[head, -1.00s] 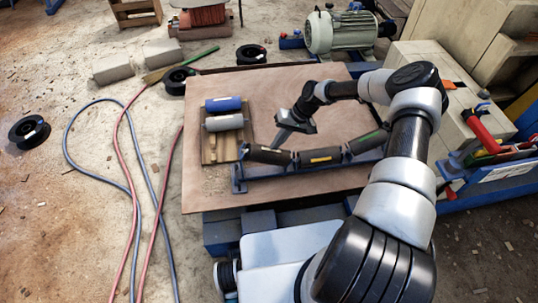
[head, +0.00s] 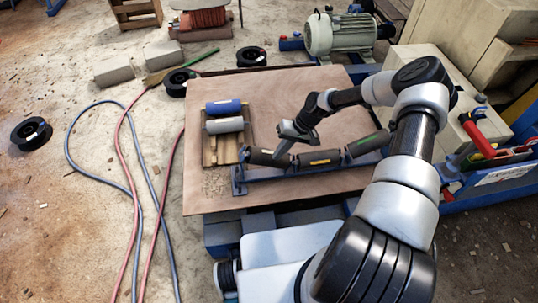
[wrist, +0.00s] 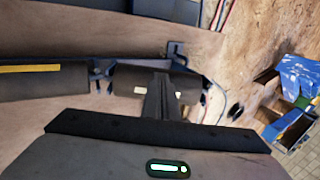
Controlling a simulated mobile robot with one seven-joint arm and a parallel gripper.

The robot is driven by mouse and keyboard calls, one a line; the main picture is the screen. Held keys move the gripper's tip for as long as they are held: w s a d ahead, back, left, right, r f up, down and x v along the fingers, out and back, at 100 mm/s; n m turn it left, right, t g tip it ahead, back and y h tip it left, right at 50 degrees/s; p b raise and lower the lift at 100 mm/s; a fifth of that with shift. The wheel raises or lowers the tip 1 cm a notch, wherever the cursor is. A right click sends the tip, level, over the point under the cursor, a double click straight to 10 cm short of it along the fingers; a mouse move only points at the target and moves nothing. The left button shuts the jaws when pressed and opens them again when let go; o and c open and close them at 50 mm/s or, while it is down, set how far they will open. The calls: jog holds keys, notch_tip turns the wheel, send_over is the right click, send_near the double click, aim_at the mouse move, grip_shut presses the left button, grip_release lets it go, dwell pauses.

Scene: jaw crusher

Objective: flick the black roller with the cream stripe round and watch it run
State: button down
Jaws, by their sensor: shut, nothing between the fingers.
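The black roller with the cream stripe (head: 262,157) is the left one of three rollers in a blue frame (head: 290,180) on the brown board. It also shows in the wrist view (wrist: 126,80), where parts of its cream stripe show on both sides of my fingers. My gripper (head: 278,155) is shut and empty, pointing down at this roller, with its tips at or just over the stripe. The wrist view shows the closed fingers (wrist: 160,95) in front of the roller. I cannot tell whether they touch it. The fingers hide the stripe's middle.
The middle roller (head: 320,158) has a yellow stripe and the right roller (head: 367,143) a green one. A wooden tray (head: 208,157) with a blue and a grey roller lies to the left. A motor (head: 340,33) stands behind the board.

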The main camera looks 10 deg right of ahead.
jog(key=s, duration=0.1)
jog(key=s+f, duration=0.1)
jog(key=shift+s+a+f, duration=0.2)
jog(key=shift+s+a, duration=0.2)
dwell(0.4)
